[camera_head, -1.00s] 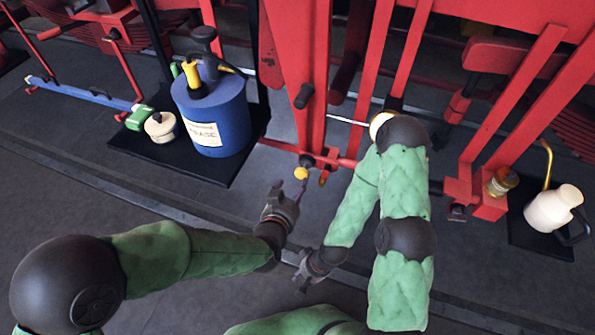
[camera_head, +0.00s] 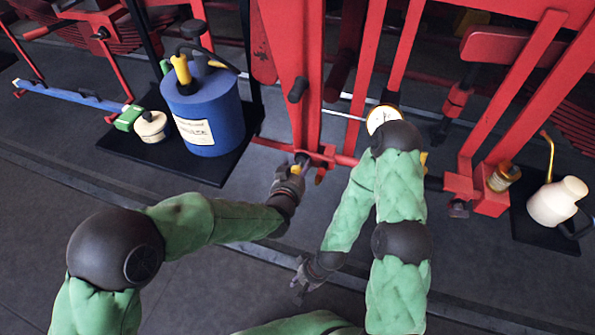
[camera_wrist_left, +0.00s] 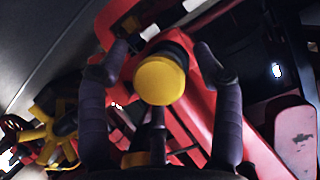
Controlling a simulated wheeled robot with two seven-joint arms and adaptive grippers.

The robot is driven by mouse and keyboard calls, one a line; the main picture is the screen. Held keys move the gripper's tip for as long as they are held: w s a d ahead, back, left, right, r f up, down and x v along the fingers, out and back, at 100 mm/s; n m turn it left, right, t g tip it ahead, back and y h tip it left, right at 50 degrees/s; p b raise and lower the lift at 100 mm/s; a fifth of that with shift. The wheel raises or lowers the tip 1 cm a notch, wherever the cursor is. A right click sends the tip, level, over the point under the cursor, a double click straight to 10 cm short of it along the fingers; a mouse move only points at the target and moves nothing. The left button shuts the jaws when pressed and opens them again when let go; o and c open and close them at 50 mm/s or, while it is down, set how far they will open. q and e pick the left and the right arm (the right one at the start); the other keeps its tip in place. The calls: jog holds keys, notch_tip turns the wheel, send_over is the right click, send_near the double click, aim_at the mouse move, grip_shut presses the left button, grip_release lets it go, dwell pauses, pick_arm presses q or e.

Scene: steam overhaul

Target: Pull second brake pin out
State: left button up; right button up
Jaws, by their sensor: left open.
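The brake pin has a round yellow head (camera_wrist_left: 160,80), which faces the left wrist camera, centred between the two dark fingers. My left gripper (camera_wrist_left: 158,92) is open around the head, one finger on each side, and I see gaps between the fingers and the head. In the head view my left gripper (camera_head: 291,174) is at the lower end of the red brake upright (camera_head: 300,90) and partly covers the yellow head (camera_head: 297,169). My right gripper (camera_head: 304,284) hangs lower, over the dark floor, away from the pin; its fingers are too small to read.
A blue canister (camera_head: 207,115) stands on a black mat (camera_head: 200,172) to the left. My right arm crosses before the red frame.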

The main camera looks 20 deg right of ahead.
pick_arm(q)
grip_shut()
jog(key=s+a, duration=0.1)
jog(key=s, duration=0.1)
jog(key=s+a+p, duration=0.1)
jog(key=s+a, duration=0.1)
jog(key=shift+s, duration=0.25)
grip_release()
jog(key=shift+a, duration=0.1)
jog(key=shift+s, duration=0.1)
jog(key=v, duration=1.2)
dwell(0.4)
